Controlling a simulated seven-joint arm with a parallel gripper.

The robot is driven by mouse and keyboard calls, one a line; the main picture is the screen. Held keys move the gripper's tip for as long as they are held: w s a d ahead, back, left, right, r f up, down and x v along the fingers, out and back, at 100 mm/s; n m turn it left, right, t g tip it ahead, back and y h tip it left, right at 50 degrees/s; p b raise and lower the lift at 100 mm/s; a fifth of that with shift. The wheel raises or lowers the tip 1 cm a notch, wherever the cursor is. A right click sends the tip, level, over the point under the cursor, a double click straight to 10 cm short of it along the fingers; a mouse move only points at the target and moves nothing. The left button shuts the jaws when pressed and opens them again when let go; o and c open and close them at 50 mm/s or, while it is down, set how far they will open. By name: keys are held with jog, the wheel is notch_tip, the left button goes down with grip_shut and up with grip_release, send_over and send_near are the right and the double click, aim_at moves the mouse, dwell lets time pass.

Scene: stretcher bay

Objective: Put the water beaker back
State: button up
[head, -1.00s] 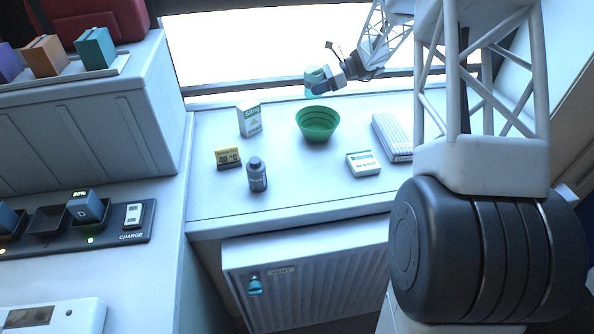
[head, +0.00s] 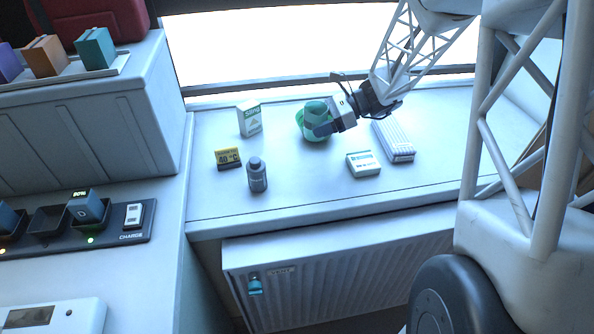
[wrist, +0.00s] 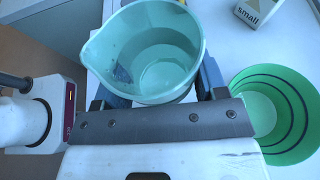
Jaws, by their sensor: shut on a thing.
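The water beaker (wrist: 150,50) is a teal cup with a spout, seen from above in the wrist view, with what looks like clear liquid inside. My gripper (wrist: 160,88) is shut on it, with a blue finger at each side. In the head view the beaker (head: 316,110) is upright in my gripper (head: 323,129) and covers much of the green bowl (head: 302,122). In the wrist view the green bowl (wrist: 290,110) stands just right of the beaker. I cannot tell whether the beaker's base touches anything.
On the white counter (head: 300,200) stand a green-and-white box (head: 249,119), a yellow temperature display (head: 228,158), a grey bottle (head: 257,175), a small white-and-teal box (head: 363,164) and a ribbed white pack (head: 393,140). The counter's front middle is clear. A window runs behind.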

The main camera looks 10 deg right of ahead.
jog(key=s+a+f, duration=0.1)
jog(key=s+a, duration=0.1)
jog(key=s, duration=0.7)
jog(key=s+a+f, duration=0.1)
jog(key=s+a, duration=0.1)
jog(key=s, duration=0.6)
jog(key=shift+a+f, duration=0.1)
jog(key=shift+f, duration=2.2)
jog(key=w, duration=0.5)
jog(key=w+f, duration=0.1)
jog(key=w, duration=0.4)
jog(key=w+a, duration=0.1)
jog(key=w, duration=0.5)
jog(key=shift+f, duration=0.25)
jog(key=shift+f, duration=0.15)
jog(key=shift+f, duration=1.6)
jog(key=shift+f, duration=0.1)
jog(key=o, duration=1)
